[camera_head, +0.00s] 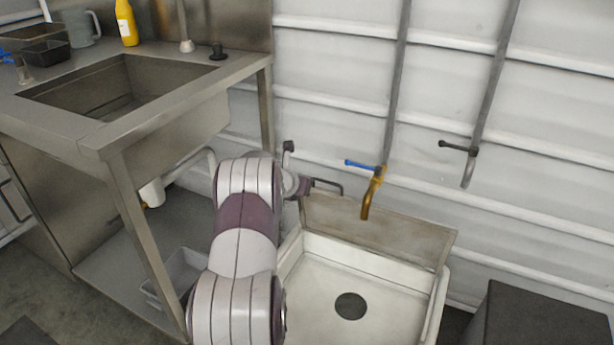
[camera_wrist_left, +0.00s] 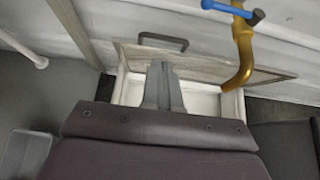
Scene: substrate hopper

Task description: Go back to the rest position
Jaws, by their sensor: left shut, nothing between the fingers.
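My left arm (camera_head: 245,240) rises from the bottom of the head view and reaches over the left edge of a low white floor sink. In the head view its gripper is mostly hidden behind the arm. In the left wrist view the left gripper (camera_wrist_left: 162,70) has its two grey fingers together, with nothing between them. They appear in front of the low sink (camera_wrist_left: 206,104), below a dark handle (camera_wrist_left: 163,42) in the picture. My right gripper is in neither view.
A brass tap (camera_head: 372,195) with a blue lever hangs over the low sink (camera_head: 320,272). A steel sink counter (camera_head: 100,140) stands at left, its front leg close to my arm. A dark box (camera_head: 540,320) stands at lower right. A ribbed white wall (camera_head: 340,90) closes the back.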

